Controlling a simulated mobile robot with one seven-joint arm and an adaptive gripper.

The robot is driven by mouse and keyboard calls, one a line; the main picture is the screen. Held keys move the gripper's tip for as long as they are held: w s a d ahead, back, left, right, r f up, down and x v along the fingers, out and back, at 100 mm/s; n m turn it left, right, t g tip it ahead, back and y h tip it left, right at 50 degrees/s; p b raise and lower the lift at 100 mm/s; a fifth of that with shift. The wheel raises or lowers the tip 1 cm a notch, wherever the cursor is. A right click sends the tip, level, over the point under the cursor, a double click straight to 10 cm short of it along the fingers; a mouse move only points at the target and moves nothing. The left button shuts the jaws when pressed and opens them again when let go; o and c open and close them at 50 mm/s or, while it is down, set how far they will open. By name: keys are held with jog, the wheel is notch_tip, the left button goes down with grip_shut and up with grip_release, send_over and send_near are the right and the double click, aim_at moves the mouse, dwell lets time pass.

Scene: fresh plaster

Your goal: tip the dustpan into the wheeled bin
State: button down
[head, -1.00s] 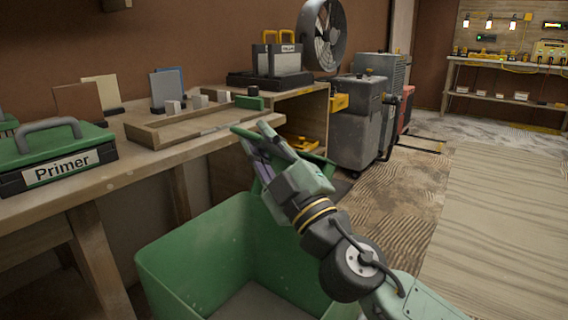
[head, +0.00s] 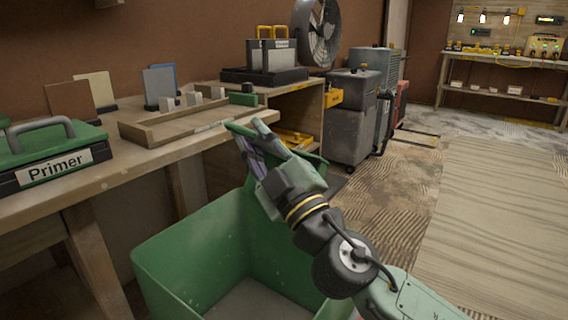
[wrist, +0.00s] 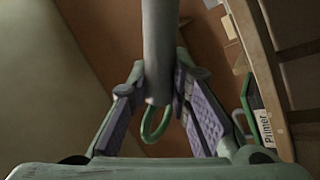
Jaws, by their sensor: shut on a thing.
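The green wheeled bin (head: 190,245) stands open-topped at the lower middle of the head view; its wheels are out of sight. My gripper (head: 246,142) is over the bin's far side, angled up and left. In the wrist view my gripper (wrist: 160,90) is shut on the grey handle of the dustpan (wrist: 160,45), which ends in a green loop. The pan itself is mostly hidden behind my gripper in the head view, and I cannot tell its tilt or contents. The visible bin floor looks bare.
A wooden workbench (head: 140,165) runs along the left, close beside the bin. It bears a green Primer case (head: 50,155) and a wooden tray (head: 150,135). A grey machine (head: 352,115) and a fan (head: 318,32) stand beyond. The floor at right (head: 480,210) is clear.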

notch_tip(320, 180, up, 2)
jog(key=m+h+p, duration=0.1)
jog(key=m+p, duration=0.2)
jog(key=shift+s+h+p, duration=0.1)
jog(key=shift+h+p, duration=0.25)
jog(key=shift+h, duration=0.05)
jog(key=shift+r+m+h, duration=0.1)
jog(key=shift+m+h, duration=0.6)
jog(key=shift+m, duration=0.4)
jog(key=shift+a+m+b, duration=0.1)
jog(key=shift+m+b, duration=0.4)
jog(key=shift+b, duration=0.15)
notch_tip(320, 180, up, 3)
jog(key=m+g+h+p, duration=0.1)
jog(key=m+h+p, duration=0.1)
jog(key=m+p, duration=0.1)
jog(key=shift+f+m+p, duration=0.2)
jog(key=shift+m+p, duration=0.2)
jog(key=shift+m, duration=0.2)
jog(key=shift+r+m+g+h+p, duration=0.35)
jog(key=shift+m+g+p, duration=0.25)
jog(key=shift+m+p, duration=0.4)
jog(key=shift+p, duration=0.3)
jog(key=shift+f+g, duration=0.3)
